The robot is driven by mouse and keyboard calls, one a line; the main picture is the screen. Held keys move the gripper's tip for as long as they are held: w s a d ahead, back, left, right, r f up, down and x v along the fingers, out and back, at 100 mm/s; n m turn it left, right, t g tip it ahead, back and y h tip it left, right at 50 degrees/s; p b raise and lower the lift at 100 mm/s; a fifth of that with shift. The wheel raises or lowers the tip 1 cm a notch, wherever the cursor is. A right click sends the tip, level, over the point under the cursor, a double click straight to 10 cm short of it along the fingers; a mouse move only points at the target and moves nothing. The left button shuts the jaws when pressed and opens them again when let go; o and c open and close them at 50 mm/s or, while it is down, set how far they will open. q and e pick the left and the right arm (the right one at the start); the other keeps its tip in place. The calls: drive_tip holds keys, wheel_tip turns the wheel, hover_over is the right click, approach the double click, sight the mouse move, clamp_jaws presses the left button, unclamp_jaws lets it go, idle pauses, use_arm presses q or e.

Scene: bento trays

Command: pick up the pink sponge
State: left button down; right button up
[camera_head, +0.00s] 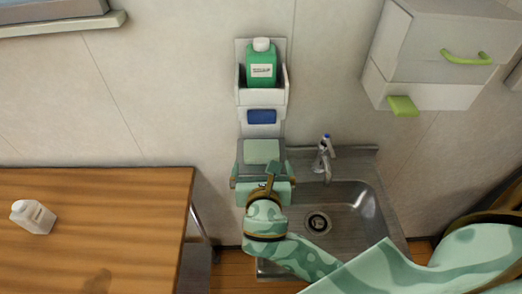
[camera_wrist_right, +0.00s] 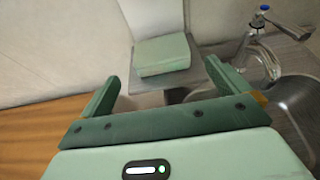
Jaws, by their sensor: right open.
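No pink sponge shows in either view. A pale green, sponge-like block (camera_head: 262,151) lies flat on a small grey ledge beside the sink, below the wall dispenser. It also shows in the right wrist view (camera_wrist_right: 163,54), straight ahead of the jaws. My right gripper (camera_head: 262,172) is open and empty at the front of the ledge. Its two fingers (camera_wrist_right: 164,80) are spread wider than the block and point toward it. From these views I cannot tell their exact height against the block. My left gripper is not in view.
A green bottle (camera_head: 261,65) stands in the wall dispenser (camera_head: 262,98) above the block. The steel sink (camera_head: 365,215) and tap (camera_head: 324,158) are close on the right. A wooden table (camera_head: 110,215) with a white bottle (camera_head: 33,216) is at the left. A white cabinet (camera_head: 425,50) hangs upper right.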

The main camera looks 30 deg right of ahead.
sight(262, 154)
drive_tip(key=x, duration=0.5)
drive_tip(key=shift+b, duration=0.3)
drive_tip(key=shift+w+f, duration=0.1)
drive_tip(key=b+x, duration=0.1)
drive_tip(key=x, duration=0.4)
drive_tip(key=shift+f+b, duration=0.1)
drive_tip(key=shift+b, duration=0.2)
drive_tip(key=c, duration=0.8)
